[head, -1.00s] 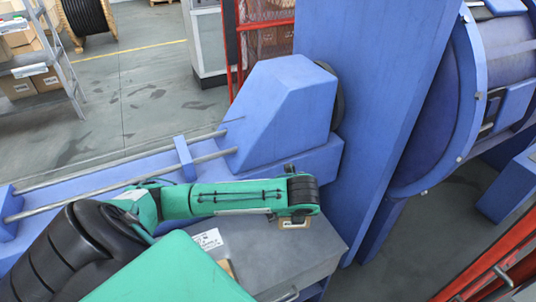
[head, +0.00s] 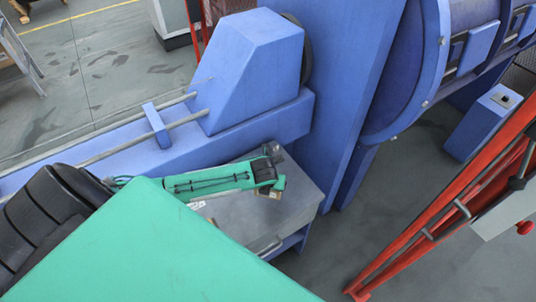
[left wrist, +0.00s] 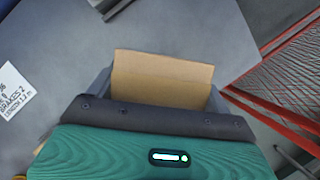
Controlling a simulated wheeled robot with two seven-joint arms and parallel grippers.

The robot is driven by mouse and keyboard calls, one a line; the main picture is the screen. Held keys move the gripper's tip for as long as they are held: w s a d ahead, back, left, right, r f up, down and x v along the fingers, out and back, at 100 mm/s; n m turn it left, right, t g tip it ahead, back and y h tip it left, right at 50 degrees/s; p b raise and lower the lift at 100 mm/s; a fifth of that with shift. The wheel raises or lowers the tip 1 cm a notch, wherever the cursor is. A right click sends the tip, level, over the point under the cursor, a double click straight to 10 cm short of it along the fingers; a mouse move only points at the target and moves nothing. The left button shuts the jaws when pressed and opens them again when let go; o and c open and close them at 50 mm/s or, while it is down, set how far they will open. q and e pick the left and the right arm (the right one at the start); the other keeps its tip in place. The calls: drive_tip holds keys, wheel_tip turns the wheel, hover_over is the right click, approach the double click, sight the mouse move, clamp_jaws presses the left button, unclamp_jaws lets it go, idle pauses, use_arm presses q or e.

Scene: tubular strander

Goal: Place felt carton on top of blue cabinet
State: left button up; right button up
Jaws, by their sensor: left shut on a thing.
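The felt carton is a small brown cardboard box (left wrist: 162,82) in the left wrist view, between the dark fingers of my left gripper (left wrist: 158,98). In the head view only a tan bit of the carton (head: 272,195) shows below the left gripper (head: 270,185). My left gripper is shut on it, over a grey-topped cabinet (head: 305,199) with a blue frame. I cannot tell whether the carton touches that top. A blue box-shaped cabinet (head: 478,128) stands at the right with a small fitting on top. My right gripper is out of view.
A large blue machine (head: 355,100) with a round drum stands behind the grey top. Blue beams and rails (head: 165,140) run left. A red frame (head: 440,210) crosses the right side. A white label (left wrist: 14,88) lies on the grey surface. Floor is clear between cabinet and red frame.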

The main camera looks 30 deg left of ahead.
use_arm(q)
drive_tip(key=shift+f, duration=2.95)
drive_tip(key=o, duration=0.9)
drive_tip(key=shift+o, duration=0.2)
drive_tip(key=v, duration=1.2)
drive_tip(key=shift+w, duration=0.1)
